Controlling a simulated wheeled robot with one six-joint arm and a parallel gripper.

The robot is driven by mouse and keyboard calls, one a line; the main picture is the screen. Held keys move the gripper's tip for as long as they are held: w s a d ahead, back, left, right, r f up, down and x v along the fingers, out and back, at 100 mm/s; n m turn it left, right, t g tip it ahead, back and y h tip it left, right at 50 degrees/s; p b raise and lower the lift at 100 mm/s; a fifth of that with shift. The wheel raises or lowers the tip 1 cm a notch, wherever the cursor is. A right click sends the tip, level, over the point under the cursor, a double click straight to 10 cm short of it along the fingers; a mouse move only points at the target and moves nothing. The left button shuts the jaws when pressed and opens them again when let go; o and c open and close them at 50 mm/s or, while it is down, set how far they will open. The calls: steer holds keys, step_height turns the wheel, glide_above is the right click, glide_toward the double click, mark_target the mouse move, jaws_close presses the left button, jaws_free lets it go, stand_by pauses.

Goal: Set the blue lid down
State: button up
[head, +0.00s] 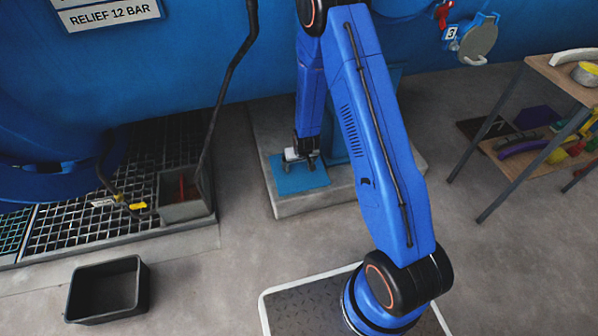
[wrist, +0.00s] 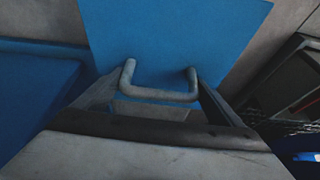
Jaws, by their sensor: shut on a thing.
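The blue lid (head: 303,182) is a flat square plate at the concrete plinth, below my forearm. It lies about level, on the plinth or just above it; I cannot tell whether they touch. In the wrist view the lid (wrist: 180,38) fills the upper middle, with its grey bar handle (wrist: 163,96) nearest me. My gripper (head: 302,158) points down over the lid and is shut on this handle. In the wrist view its fingers (wrist: 160,108) flank the handle. The fingertips are partly hidden by the gripper body and handle.
The concrete plinth (head: 350,197) has bare top around the lid. A black bin (head: 105,290) stands on the floor at left, near a grating (head: 85,225) and a small grey box (head: 185,208). A shelf table (head: 545,70) stands at right. The floor between is clear.

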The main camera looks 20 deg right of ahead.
mark_target(298, 170)
steer(key=shift+f, duration=2.65)
steer(key=shift+f, duration=0.15)
steer(key=o, duration=1.7)
steer(key=shift+c, duration=0.2)
